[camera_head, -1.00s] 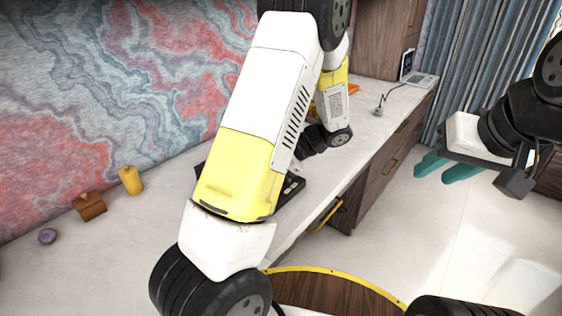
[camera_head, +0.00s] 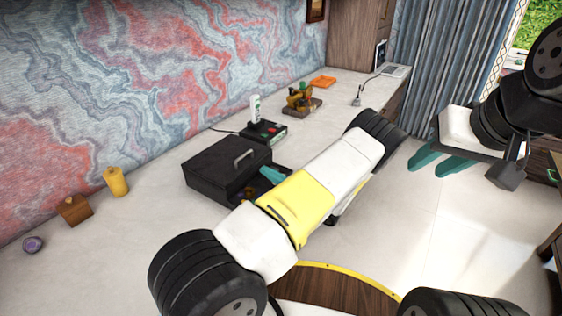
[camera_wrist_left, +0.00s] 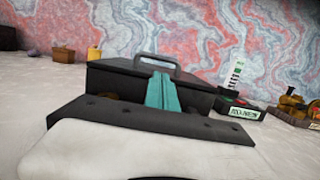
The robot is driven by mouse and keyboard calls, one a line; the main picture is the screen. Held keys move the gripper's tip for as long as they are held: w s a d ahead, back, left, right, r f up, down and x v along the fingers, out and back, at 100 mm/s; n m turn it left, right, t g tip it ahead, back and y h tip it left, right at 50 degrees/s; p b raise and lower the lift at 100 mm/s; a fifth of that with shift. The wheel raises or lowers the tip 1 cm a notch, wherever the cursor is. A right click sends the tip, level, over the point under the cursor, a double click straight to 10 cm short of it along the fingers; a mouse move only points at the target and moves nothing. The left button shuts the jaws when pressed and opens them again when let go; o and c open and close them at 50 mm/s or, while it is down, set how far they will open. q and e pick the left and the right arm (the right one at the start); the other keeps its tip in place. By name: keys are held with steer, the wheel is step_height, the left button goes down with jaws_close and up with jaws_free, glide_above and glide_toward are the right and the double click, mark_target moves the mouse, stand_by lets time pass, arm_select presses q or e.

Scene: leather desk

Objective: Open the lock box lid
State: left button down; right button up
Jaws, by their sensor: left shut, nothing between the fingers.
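The black lock box (camera_head: 212,169) stands on the desk, with a metal handle (camera_head: 243,159) on its lid. Its lid looks down. In the left wrist view the box (camera_wrist_left: 115,76) is straight ahead, its handle (camera_wrist_left: 152,58) above the fingertips. My left gripper (camera_head: 271,174) is shut and empty at the box's front right side; its teal fingers (camera_wrist_left: 161,91) overlap the box front in the wrist view. I cannot tell whether they touch it. My left arm hides part of the box's near side. My right gripper (camera_head: 440,162) is open and empty, off to the right above the floor.
A black device with a white handset (camera_head: 255,109) stands just behind the box. A small brown and yellow model (camera_head: 300,99) and an orange item (camera_head: 322,82) lie farther back. A yellow container (camera_head: 117,182), a wooden box (camera_head: 75,209) and a purple object (camera_head: 33,245) are at left.

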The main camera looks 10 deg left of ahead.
mark_target(254, 180)
arm_select(q)
steer(key=x, duration=0.6)
steer(key=shift+w+a+r, duration=0.1)
steer(key=shift+a, duration=0.25)
steer(key=shift+r, duration=0.1)
